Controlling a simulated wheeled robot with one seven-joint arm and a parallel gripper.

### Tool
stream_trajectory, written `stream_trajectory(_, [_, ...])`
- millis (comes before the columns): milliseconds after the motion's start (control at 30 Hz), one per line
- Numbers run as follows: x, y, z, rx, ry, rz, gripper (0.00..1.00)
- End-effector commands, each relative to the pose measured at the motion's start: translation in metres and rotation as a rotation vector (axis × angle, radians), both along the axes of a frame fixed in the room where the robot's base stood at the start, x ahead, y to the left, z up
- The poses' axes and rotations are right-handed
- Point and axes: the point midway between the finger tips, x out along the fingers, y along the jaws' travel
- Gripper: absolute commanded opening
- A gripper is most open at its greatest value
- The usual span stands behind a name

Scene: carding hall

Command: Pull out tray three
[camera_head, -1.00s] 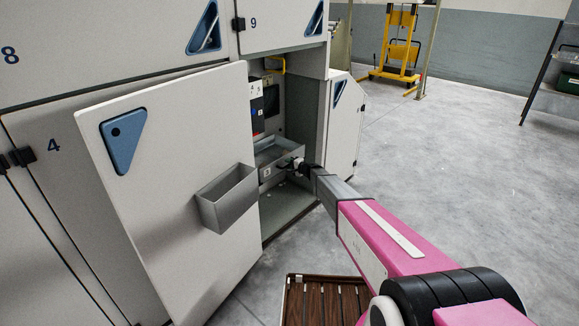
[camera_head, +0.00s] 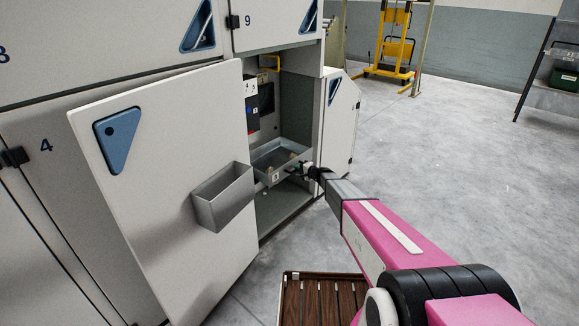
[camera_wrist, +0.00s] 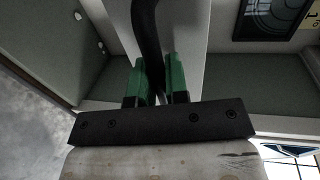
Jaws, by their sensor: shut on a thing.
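A grey metal tray (camera_head: 289,168) with open top and a small label on its front sits low in the open cabinet, standing partly out of it. My gripper (camera_head: 308,170) is at the right of the tray's front. In the wrist view my green fingers (camera_wrist: 162,82) are shut on a dark curved handle (camera_wrist: 147,25), with the pale tray front (camera_wrist: 185,38) behind it. Small brownish things show inside the tray, too small to tell.
The open cabinet door (camera_head: 165,190), with a grey bin (camera_head: 223,197) on it, stands left of the tray. Another door (camera_head: 341,125) is at the right. A slatted wooden platform (camera_head: 320,298) lies on the floor below.

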Motion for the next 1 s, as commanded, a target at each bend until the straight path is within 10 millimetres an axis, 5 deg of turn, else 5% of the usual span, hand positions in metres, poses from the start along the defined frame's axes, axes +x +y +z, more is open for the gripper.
stream_trajectory(200, [-0.037, -0.044, 0.001, -0.002, 0.000, -0.001, 0.00])
stream_trajectory(500, [-0.066, -0.083, 0.000, -0.002, 0.001, -0.001, 0.00])
stream_trajectory(1000, [-0.074, -0.095, 0.000, -0.002, 0.000, 0.000, 0.00])
